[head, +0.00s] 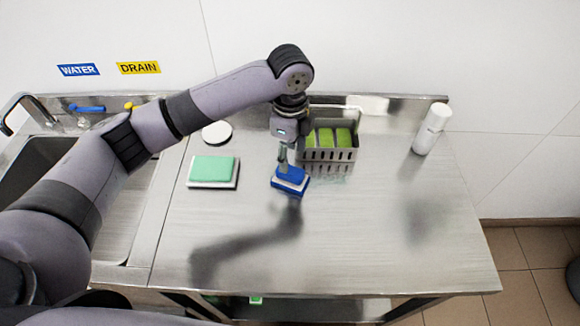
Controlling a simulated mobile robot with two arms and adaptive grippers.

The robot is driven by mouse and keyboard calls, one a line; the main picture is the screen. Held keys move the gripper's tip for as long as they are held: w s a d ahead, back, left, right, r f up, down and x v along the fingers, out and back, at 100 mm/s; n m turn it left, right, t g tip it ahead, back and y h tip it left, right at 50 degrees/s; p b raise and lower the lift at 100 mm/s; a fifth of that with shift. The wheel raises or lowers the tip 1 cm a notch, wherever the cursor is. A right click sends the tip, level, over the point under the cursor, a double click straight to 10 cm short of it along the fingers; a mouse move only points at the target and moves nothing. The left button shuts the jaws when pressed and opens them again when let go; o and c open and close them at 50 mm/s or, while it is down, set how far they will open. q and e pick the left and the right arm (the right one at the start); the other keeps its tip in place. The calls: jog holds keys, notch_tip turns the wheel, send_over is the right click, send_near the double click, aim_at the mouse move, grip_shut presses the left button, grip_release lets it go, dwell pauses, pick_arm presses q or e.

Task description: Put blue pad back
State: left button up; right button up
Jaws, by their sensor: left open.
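The blue pad (291,180) lies on the steel table in front of the slotted metal basket, with a pale layer showing along its lower edge. My left gripper (287,164) points down at the top of the blue pad. Its jaws are open and its fingertips are at or just above the pad's handle-like top; I cannot tell if they touch it. A green pad (212,168) with a white base lies to the left of it. My right gripper is not in view.
The metal basket (330,155) holds green items, close behind my gripper. A white bottle (432,129) stands at the back right, and a white round object (217,132) at the back left. A sink (45,165) is on the left. The table's front and right are clear.

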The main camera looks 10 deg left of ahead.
aim_at(290, 170)
pick_arm(q)
notch_tip(290, 170, up, 6)
jog(key=shift+f+b, duration=0.25)
jog(key=shift+b, duration=0.15)
